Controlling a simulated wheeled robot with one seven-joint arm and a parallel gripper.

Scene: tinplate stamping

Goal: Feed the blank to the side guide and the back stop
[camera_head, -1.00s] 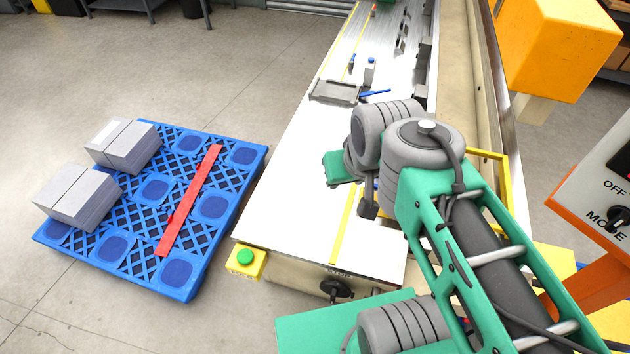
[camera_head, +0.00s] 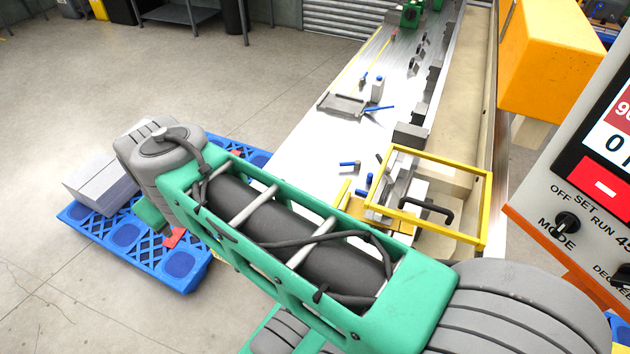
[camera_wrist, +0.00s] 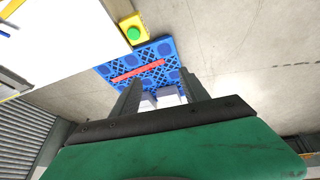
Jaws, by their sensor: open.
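Light grey stacks of sheets (camera_head: 102,182) sit on the left part of the blue pallet (camera_head: 185,272); I cannot tell a single blank apart. My arm partly covers them in the head view. In the wrist view the stacks (camera_wrist: 166,97) show between the two dark fingers of my gripper (camera_wrist: 162,82), which is open and empty, with the pallet well beyond the fingertips. In the head view my arm hides the fingers. Grey blocks (camera_head: 411,135) stand along the right side of the press bed (camera_head: 310,150); I cannot tell which is the side guide or back stop.
A yellow guard frame (camera_head: 480,205) stands over the near end of the bed. A grey tray-like fixture (camera_head: 342,104) and blue-handled parts (camera_head: 349,166) lie on the bed. A control panel (camera_head: 590,190) is at right. A red strip (camera_wrist: 138,71) lies across the pallet. Floor left is clear.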

